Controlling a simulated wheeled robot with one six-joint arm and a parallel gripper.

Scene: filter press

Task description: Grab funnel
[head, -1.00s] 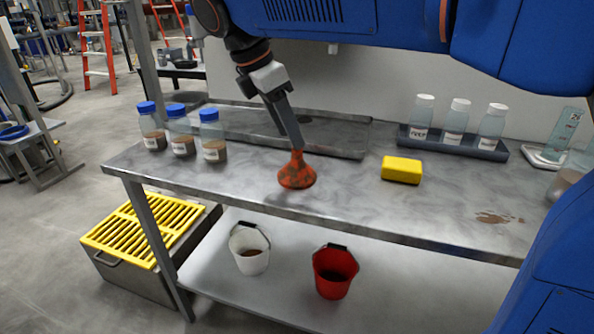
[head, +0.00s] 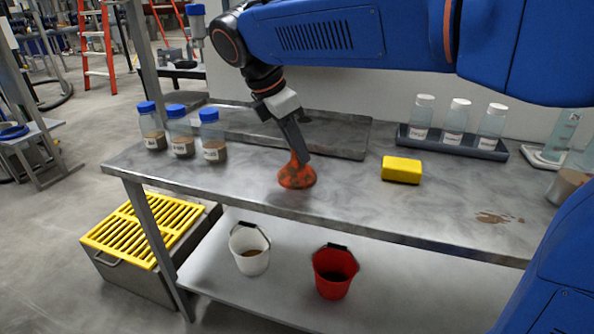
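An orange-red funnel with dark smudges (head: 296,178) stands wide mouth down on the grey metal workbench (head: 350,196), left of the yellow sponge-like block. My gripper (head: 299,155) comes down from above, and its fingers are at the funnel's narrow top. The fingers hide the funnel's spout. They overlap in this view, so I cannot tell whether they are apart or closed on the spout.
Blue-capped bottles (head: 183,137) stand at the bench's left. A yellow block (head: 401,169) lies to the right. White-capped bottles sit in a grey rack (head: 453,145) at the back. A low metal tray (head: 340,146) lies behind the funnel. White (head: 250,252) and red (head: 334,274) buckets are on the lower shelf.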

